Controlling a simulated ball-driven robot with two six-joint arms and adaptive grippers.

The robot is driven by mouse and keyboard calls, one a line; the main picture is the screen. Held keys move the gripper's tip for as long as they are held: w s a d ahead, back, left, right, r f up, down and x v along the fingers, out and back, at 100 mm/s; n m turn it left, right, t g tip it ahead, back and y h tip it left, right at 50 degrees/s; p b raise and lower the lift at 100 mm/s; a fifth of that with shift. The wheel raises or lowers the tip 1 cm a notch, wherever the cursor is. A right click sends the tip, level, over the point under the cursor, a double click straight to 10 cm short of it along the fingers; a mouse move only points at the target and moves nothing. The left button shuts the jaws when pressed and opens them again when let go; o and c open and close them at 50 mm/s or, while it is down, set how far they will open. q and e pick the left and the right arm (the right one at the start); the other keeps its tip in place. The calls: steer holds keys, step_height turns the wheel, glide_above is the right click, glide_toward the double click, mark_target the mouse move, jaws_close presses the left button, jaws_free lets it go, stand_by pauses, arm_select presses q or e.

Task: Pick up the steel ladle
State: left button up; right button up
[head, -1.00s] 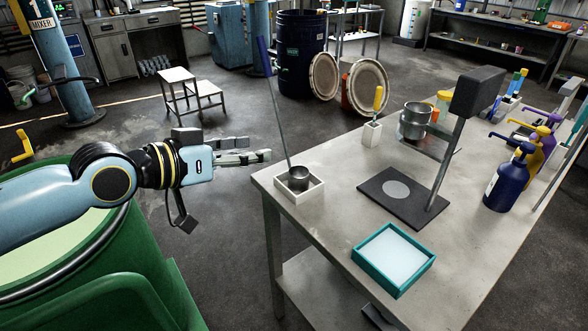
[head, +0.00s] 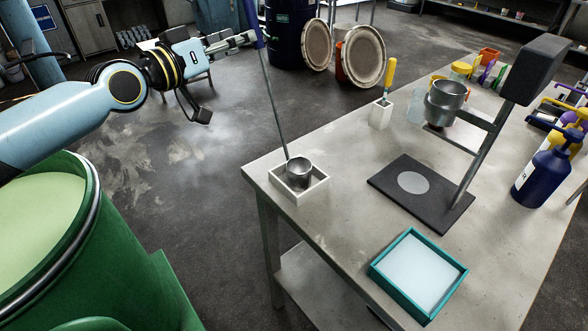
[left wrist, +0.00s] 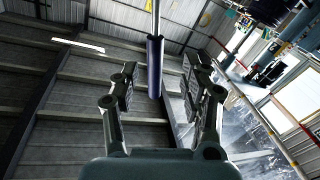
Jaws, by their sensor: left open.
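The steel ladle (head: 298,169) stands with its cup in a small white square tray (head: 313,192) at the table's near left corner. Its long thin handle rises, leaning left, to a dark blue grip (head: 252,14) at the top of the head view. My left gripper (head: 246,40) is open at the handle's upper part. In the left wrist view, the blue grip (left wrist: 155,67) shows between the two spread fingers of the left gripper (left wrist: 163,80), apart from both. My right gripper is in neither view.
On the metal table (head: 340,240) are a teal-rimmed tray (head: 420,276), a black stand (head: 415,190) with a post, a steel pot (head: 444,101) and pump bottles (head: 543,172). A green drum (head: 110,250) stands below my left arm. The floor between is clear.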

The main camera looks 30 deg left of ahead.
arm_select(q)
steer(key=w, duration=0.1)
steer(key=w+d, duration=0.1)
steer(key=w, duration=0.1)
steer(key=w+b, duration=0.1)
steer(key=w, duration=0.1)
steer(key=shift+d, duration=0.25)
steer(key=shift+s+r, duration=0.1)
steer(key=c, duration=0.4)
jaws_close()
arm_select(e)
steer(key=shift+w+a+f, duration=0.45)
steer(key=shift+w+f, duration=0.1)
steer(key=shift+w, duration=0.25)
